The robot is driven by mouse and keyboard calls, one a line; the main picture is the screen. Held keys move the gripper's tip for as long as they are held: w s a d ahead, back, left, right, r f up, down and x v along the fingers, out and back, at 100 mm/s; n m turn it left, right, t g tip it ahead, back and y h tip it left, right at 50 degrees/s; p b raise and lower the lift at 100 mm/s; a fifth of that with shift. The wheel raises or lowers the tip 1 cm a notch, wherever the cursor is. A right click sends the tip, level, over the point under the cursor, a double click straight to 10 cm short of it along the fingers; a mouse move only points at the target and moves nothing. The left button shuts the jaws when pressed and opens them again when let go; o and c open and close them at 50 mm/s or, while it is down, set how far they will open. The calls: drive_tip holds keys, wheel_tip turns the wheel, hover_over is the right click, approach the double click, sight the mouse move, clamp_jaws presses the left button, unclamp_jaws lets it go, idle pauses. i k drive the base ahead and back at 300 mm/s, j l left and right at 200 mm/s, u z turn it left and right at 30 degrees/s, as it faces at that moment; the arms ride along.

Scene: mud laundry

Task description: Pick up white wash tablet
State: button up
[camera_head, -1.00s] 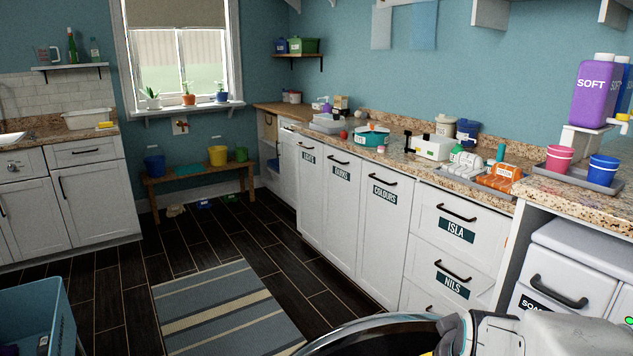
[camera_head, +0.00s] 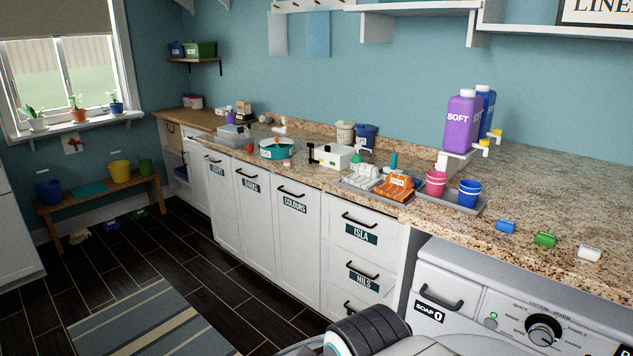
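Part of my arm shows at the bottom middle, below the counter. My gripper's fingertips are not in view.
The washing machine (camera_head: 474,318) stands under the counter (camera_head: 555,195). A grey tray (camera_head: 463,207) with pink and blue cups, and purple (camera_head: 461,125) and blue SOFT bottles, stand left of the blocks. The counter behind the blocks is clear.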

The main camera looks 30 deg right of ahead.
sight(592, 255)
drive_tip(key=z, duration=0.45)
drive_tip(key=l+z, duration=0.1)
drive_tip(key=z, duration=0.85)
drive_tip(key=l+z, duration=0.15)
drive_tip(key=z, duration=0.75)
